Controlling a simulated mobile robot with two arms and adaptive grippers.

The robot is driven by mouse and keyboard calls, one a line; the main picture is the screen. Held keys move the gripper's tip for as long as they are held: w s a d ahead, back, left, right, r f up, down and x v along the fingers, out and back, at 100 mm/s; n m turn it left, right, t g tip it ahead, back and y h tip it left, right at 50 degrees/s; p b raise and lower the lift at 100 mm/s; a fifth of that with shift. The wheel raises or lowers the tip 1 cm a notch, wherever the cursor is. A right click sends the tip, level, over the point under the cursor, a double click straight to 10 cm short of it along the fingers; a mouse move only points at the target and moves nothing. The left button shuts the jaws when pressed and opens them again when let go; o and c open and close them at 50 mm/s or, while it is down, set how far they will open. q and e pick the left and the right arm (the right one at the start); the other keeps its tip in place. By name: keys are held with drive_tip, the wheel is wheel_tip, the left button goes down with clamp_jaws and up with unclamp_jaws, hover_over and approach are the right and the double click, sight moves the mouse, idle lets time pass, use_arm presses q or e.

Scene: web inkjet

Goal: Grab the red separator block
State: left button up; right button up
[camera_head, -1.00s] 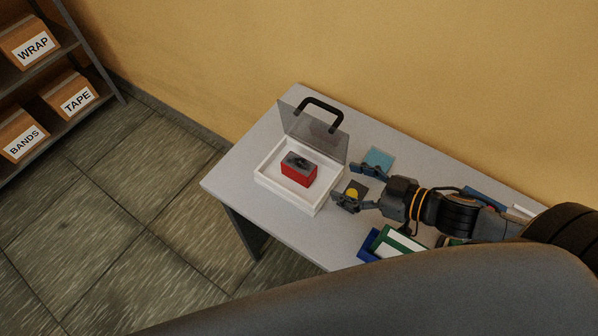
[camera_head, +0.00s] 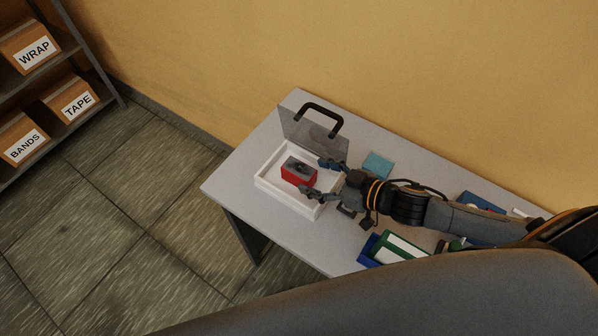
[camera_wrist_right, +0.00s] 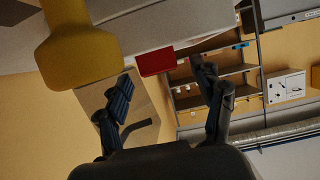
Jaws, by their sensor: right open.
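The red separator block (camera_head: 298,172) sits in a white open box (camera_head: 268,185) on the table, with a dark grey piece on its top. Its red side also shows in the right wrist view (camera_wrist_right: 156,62), beyond and between the fingertips. My right gripper (camera_head: 318,178) is open, with its fingers reaching over the box's right side toward the block. In the right wrist view the open fingers (camera_wrist_right: 160,75) have nothing between them. Whether a fingertip touches the block cannot be told. My left gripper is not in view.
The box's grey see-through lid (camera_head: 312,135) stands open behind, with a black handle (camera_head: 324,112). A light blue square (camera_head: 378,164) and green and blue trays (camera_head: 385,248) lie on the grey table (camera_head: 240,172). A yellow thing (camera_wrist_right: 75,50) is close in the right wrist view.

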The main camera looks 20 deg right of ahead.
sight(301, 170)
drive_tip(key=shift+w+a+r, duration=0.1)
drive_tip(key=shift+w+a, duration=0.15)
drive_tip(key=shift+w, duration=0.1)
drive_tip(key=p+x, duration=0.1)
drive_tip(key=x, duration=0.2)
drive_tip(key=shift+w+a+r, duration=0.1)
drive_tip(key=shift+w+r, duration=0.05)
drive_tip(key=shift+w+a+f, duration=0.25)
drive_tip(key=shift+w+a, duration=0.05)
drive_tip(key=c, duration=1.4)
drive_tip(key=shift+r, duration=0.1)
